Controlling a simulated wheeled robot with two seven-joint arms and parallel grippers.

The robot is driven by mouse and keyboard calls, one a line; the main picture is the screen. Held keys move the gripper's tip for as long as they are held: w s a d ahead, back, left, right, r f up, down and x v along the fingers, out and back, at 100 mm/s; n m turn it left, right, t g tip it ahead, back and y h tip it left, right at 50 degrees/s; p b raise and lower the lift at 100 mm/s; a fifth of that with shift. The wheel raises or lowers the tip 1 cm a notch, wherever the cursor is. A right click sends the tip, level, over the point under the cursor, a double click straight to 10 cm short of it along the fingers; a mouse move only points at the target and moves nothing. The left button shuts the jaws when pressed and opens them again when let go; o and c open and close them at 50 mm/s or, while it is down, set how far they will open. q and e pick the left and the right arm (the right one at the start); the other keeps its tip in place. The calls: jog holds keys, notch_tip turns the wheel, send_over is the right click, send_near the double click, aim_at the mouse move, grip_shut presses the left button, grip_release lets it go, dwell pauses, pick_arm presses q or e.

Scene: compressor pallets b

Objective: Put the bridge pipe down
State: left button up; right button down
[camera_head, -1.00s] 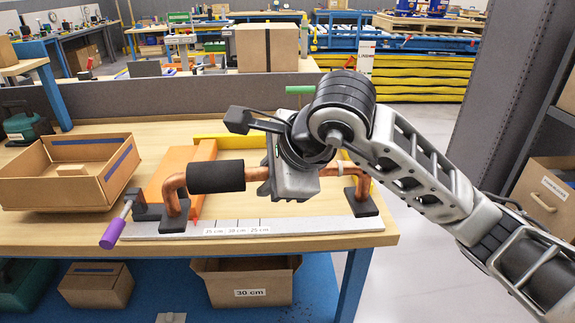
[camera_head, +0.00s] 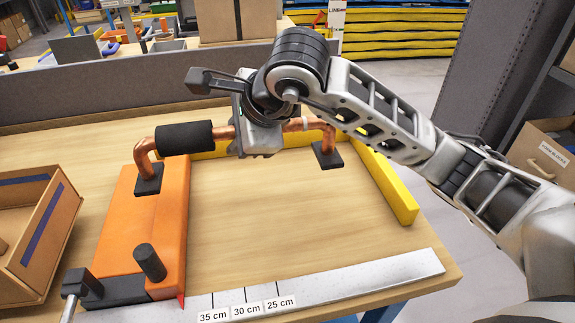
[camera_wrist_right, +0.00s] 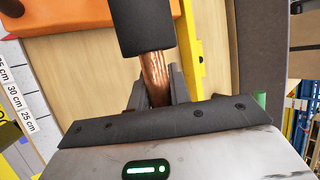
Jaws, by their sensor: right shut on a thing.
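The bridge pipe is a bent copper pipe with a black sleeve (camera_head: 185,137) and a black foot plate at each end. My right gripper (camera_head: 258,132) is shut on the bare copper just right of the sleeve. The left foot plate (camera_head: 149,180) is over the orange block (camera_head: 160,225), and the right foot plate (camera_head: 327,154) is near the yellow edging. I cannot tell whether the plates touch anything. In the right wrist view the copper (camera_wrist_right: 156,75) runs between the fingers (camera_wrist_right: 157,92). My left gripper is not in view.
A silver ruler strip (camera_head: 370,281) marked 35, 30 and 25 cm lies along the table's front. A yellow bar (camera_head: 385,182) borders the right. An open cardboard box (camera_head: 60,225) is at left. The wood between is clear.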

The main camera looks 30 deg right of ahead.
jog(key=w+d+f+p, duration=0.1)
jog(key=d+f, duration=0.3)
jog(key=w+d+f+p, duration=0.1)
jog(key=d+f, duration=0.2)
jog(key=d, duration=0.1)
jog(key=d+f, duration=0.4)
jog(key=shift+w+f+p, duration=0.35)
jog(key=shift+w+p, duration=0.05)
jog(key=shift+f, duration=0.15)
jog(key=c, duration=1.7)
grip_release()
jog(key=shift+f, duration=0.1)
jog(key=o, duration=0.4)
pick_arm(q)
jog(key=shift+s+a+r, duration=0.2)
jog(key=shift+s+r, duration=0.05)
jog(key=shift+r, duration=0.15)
